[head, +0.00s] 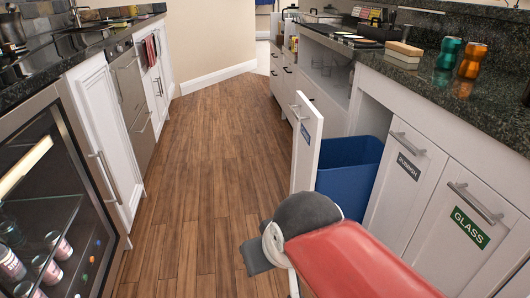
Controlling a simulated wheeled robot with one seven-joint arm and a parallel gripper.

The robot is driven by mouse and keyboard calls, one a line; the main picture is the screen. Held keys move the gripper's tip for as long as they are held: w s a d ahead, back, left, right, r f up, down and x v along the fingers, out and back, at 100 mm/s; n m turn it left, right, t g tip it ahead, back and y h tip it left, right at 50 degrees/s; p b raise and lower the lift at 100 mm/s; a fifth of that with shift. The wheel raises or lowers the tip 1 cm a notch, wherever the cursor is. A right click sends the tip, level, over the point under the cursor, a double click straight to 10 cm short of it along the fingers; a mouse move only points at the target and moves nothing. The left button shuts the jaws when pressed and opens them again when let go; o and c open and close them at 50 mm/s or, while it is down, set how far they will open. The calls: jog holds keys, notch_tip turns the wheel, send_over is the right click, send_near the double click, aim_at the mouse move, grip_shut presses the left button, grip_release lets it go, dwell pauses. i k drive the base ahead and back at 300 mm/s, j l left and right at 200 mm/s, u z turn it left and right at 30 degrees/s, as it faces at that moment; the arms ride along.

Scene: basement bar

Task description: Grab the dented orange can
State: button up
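An orange can (472,60) stands upright on the dark speckled counter at the upper right, near the counter's inner edge. Its sides look pinched in at the middle, which fits a dent. A teal-green can (447,54) of similar shape stands just left of it, with a small gap between them. My red arm reaches in from the bottom right, well below and left of the cans. The grey end of my arm is low over the floor beside the open cabinet. My gripper's fingers do not show, so its opening is hidden. Nothing of mine touches the orange can.
A cabinet door (306,147) stands open with a blue bin (349,171) inside. Closed fronts read RUBBISH (408,166) and GLASS (470,227). A glass-front fridge (50,205) stands left. The wooden floor (200,140) between is clear.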

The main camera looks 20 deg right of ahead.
aim_at(469, 68)
jog(key=z, duration=2.3)
